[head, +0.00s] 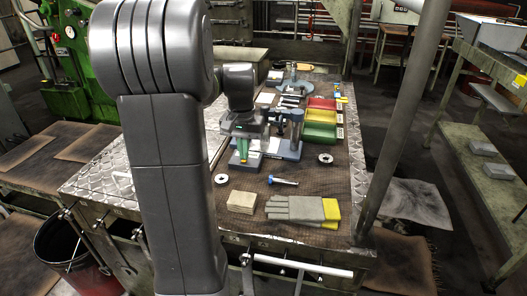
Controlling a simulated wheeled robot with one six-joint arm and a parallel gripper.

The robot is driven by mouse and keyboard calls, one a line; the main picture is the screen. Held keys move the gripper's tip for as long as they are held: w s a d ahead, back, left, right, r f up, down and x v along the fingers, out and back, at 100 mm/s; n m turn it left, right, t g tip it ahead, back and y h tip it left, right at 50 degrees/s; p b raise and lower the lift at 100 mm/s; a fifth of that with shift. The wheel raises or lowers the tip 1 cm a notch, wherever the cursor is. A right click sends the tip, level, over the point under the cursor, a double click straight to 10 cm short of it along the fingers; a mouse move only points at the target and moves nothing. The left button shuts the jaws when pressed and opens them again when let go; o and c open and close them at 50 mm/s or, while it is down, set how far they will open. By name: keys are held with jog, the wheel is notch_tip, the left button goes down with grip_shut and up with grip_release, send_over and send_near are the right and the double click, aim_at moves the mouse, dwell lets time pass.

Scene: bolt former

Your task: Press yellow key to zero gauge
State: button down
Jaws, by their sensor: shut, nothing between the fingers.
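My gripper (243,147) points down over the middle of the workbench, its green fingers shut with nothing held. A small yellow spot (243,160) shows right at the fingertips; it may be the yellow key, but it is too small to be sure, and I cannot tell whether the fingers touch it. A grey-blue gauge stand (290,149) with an upright column stands just right of my gripper. The gauge's display cannot be made out, and my gripper and wrist hide part of this area.
Red, yellow and green bins (318,131) stand behind and right of the stand. Grey-yellow gloves (302,209), a stack of tan pads (242,202), a blue-headed bolt (283,180) and metal rings (325,158) lie in front. A grey post (404,110) rises at the bench's right edge.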

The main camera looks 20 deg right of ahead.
jog(key=shift+f, duration=0.3)
jog(key=shift+r, duration=0.1)
notch_tip(320, 180, up, 9)
jog(key=p, duration=0.8)
dwell(0.3)
jog(key=s+a+b, duration=0.1)
jog(key=s+a, duration=0.2)
jog(key=s, duration=0.3)
jog(key=shift+s, duration=0.15)
dwell(0.4)
